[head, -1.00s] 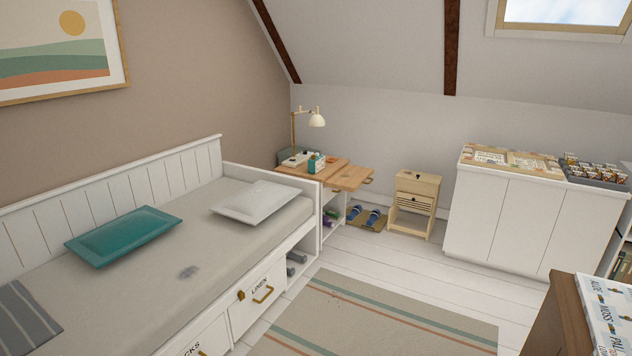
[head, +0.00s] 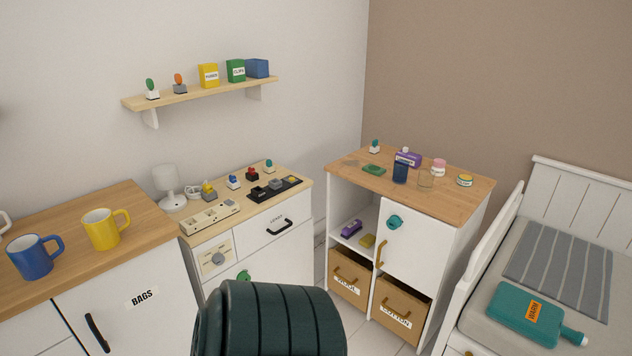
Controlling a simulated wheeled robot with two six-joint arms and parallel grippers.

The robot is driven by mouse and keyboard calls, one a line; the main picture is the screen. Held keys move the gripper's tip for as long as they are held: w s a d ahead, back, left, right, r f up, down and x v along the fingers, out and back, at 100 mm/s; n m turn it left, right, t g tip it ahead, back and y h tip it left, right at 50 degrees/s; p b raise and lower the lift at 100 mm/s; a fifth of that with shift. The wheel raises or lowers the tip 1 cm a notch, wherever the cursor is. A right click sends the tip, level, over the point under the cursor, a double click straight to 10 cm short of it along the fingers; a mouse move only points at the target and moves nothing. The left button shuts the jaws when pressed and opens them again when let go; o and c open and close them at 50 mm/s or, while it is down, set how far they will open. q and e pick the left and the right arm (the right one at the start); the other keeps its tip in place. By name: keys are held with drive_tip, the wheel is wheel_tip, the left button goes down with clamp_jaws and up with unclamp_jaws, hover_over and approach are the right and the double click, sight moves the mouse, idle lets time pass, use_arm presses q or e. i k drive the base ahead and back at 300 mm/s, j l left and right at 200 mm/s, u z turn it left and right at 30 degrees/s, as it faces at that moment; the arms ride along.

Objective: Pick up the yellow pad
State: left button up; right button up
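A small flat yellow block (head: 367,240), which may be the yellow pad, lies in the open cubby of the wood-topped white cabinet (head: 455,240), beside a purple object (head: 351,228). Another small yellow piece (head: 292,180) sits at the right end of a black tray (head: 263,197) on the lower dresser. Both are too small to tell for certain which is a pad. Neither of my grippers shows in the head view.
A dark green ribbed, rounded object (head: 270,320) stands close in front, hiding the dresser's lower part. Blue (head: 35,257) and yellow (head: 101,229) mugs stand on the left counter. A glass (head: 426,178) and small containers stand on the cabinet top. A bed (head: 481,333) is at right.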

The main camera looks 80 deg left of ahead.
sight(369, 240)
drive_tip(key=u, duration=1.95)
drive_tip(key=i+j+z, duration=0.15)
drive_tip(key=z, duration=0.25)
drive_tip(key=i+j+z, duration=0.35)
drive_tip(key=j+z, duration=0.1)
drive_tip(key=z, duration=0.3)
